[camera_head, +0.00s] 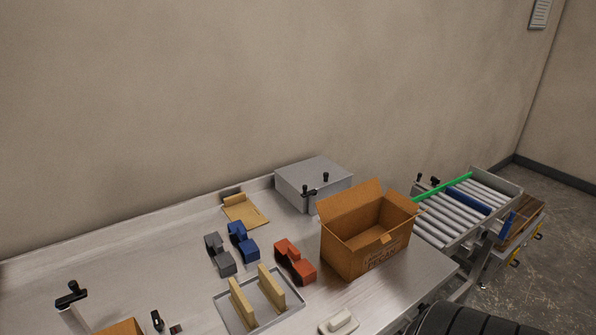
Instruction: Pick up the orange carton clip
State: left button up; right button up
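The orange carton clip (295,262) lies on the metal table, just left of the open cardboard box. It is a notched, blocky piece and shows unobstructed. A grey clip (220,255) and a blue clip (243,243) of similar shape lie to its left. Neither of my grippers shows in the head view, and nothing is seen holding the orange clip.
The open cardboard box (368,252) stands close right of the clip. A shallow tray (290,314) with two upright beige strips lies in front. A grey metal box (312,178) stands behind. A roller conveyor (446,222) is right. The table's left part (130,255) is mostly clear.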

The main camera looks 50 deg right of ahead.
aim_at(308, 272)
jog(key=z, duration=1.5)
